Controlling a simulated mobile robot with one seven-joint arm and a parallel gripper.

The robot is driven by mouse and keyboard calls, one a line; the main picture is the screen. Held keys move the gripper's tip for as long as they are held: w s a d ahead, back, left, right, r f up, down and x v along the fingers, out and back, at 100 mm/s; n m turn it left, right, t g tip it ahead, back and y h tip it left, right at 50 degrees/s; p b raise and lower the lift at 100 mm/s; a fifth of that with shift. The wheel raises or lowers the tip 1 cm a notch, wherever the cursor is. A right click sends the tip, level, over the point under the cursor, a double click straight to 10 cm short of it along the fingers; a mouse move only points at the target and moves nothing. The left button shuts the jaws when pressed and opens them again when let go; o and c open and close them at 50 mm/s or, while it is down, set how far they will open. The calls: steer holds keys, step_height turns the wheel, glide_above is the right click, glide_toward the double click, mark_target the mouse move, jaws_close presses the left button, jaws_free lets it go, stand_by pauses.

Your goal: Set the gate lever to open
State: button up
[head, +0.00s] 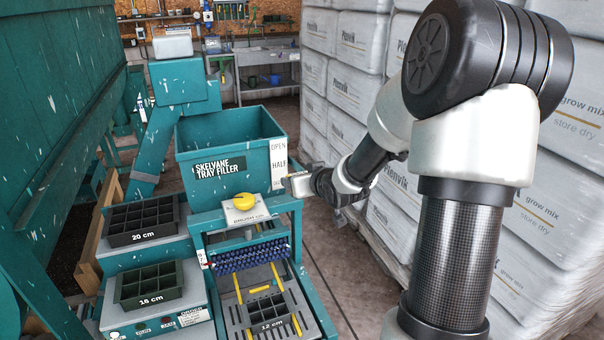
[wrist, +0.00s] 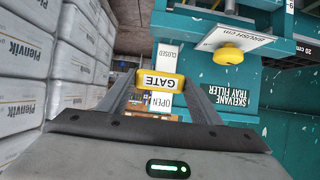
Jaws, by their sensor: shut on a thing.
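The gate lever's yellow handle, marked GATE (wrist: 160,83), sits between the two fingers of my gripper (wrist: 161,78) in the wrist view, which is upside down. My gripper is shut on it. In the head view the strip (head: 278,155) shows OPEN above HALF on the hopper's right edge. My gripper (head: 288,184) is just below HALF there and hides the lower strip. I cannot tell the lever's exact mark.
The teal tray filler hopper (head: 222,140) has a yellow knob (head: 243,202) on a plate below it. Cell trays marked 20 cm (head: 142,220) and 16 cm (head: 150,284) stand at left. Stacked white bags (head: 345,85) stand close on the right. Bare floor lies between.

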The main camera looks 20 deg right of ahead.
steer(key=shift+w+r+p, duration=0.25)
steer(key=shift+r+p, duration=0.15)
steer(key=shift+r, duration=0.45)
steer(key=shift+w+r+p, duration=0.3)
steer(key=shift+r+p, duration=0.05)
steer(key=shift+r, duration=0.5)
steer(key=shift+w+r+p, duration=0.25)
steer(key=shift+r+p, duration=0.15)
steer(key=shift+r, duration=0.55)
steer(key=o, duration=1.5)
steer(key=shift+f, duration=0.2)
steer(key=shift+s, duration=0.15)
steer(key=p+v, duration=0.4)
steer(key=v, duration=1.3)
steer(key=shift+s+f+p, duration=0.1)
steer(key=shift+s+p, duration=0.05)
steer(key=shift+p, duration=0.15)
